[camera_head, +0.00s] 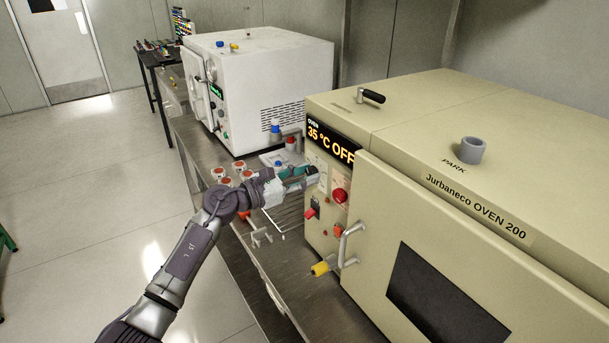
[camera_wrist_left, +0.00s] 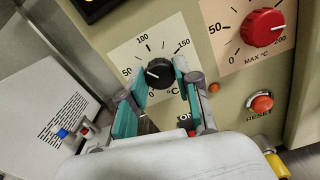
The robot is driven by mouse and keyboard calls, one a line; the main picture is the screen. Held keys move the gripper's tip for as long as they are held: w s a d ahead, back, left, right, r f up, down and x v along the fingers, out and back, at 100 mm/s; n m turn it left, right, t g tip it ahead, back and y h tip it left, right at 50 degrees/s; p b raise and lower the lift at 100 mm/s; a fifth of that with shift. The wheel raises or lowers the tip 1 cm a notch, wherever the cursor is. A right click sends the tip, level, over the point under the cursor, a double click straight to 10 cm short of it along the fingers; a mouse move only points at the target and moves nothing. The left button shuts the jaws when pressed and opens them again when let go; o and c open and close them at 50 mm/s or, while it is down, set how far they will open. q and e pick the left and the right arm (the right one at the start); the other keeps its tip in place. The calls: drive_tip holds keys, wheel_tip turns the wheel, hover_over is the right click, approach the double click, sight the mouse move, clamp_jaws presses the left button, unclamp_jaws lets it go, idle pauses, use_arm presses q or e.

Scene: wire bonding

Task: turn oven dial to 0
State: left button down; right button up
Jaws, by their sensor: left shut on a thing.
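The beige oven (camera_head: 455,180) stands at the right, and its display (camera_head: 331,145) reads "35 °C OFF". In the left wrist view the black oven dial (camera_wrist_left: 160,72) sits on a white scale marked 0, 50, 100, 150 and °C. Its white pointer mark faces left, near the 50 side. My left gripper (camera_head: 303,181) is at the oven's front panel; in the left wrist view its teal fingers (camera_wrist_left: 160,84) are shut on the dial, one on each side. The fingers hide the dial in the head view. My right gripper is not in view.
A red MAX °C dial (camera_wrist_left: 264,27) and a red RESET button (camera_wrist_left: 262,103) are close by. The oven door handle (camera_head: 346,245) sticks out below. A white oven (camera_head: 265,85) stands behind. Red-topped containers (camera_head: 220,173) stand on the metal bench (camera_head: 285,262).

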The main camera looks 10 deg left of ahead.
use_arm(q)
drive_tip(key=shift+n, duration=0.3)
drive_tip(key=n+p, duration=0.2)
drive_tip(key=n, duration=0.2)
drive_tip(key=shift+r+n, duration=0.1)
drive_tip(key=shift+n, duration=0.2)
drive_tip(key=n+p, duration=0.3)
drive_tip(key=n, duration=0.2)
drive_tip(key=n+p, duration=0.3)
drive_tip(key=n, duration=0.3)
drive_tip(key=shift+n, duration=0.3)
drive_tip(key=shift+n+p, duration=0.95)
drive_tip(key=shift+n, duration=0.75)
drive_tip(key=shift+f, duration=0.2)
drive_tip(key=c, duration=0.8)
unclamp_jaws()
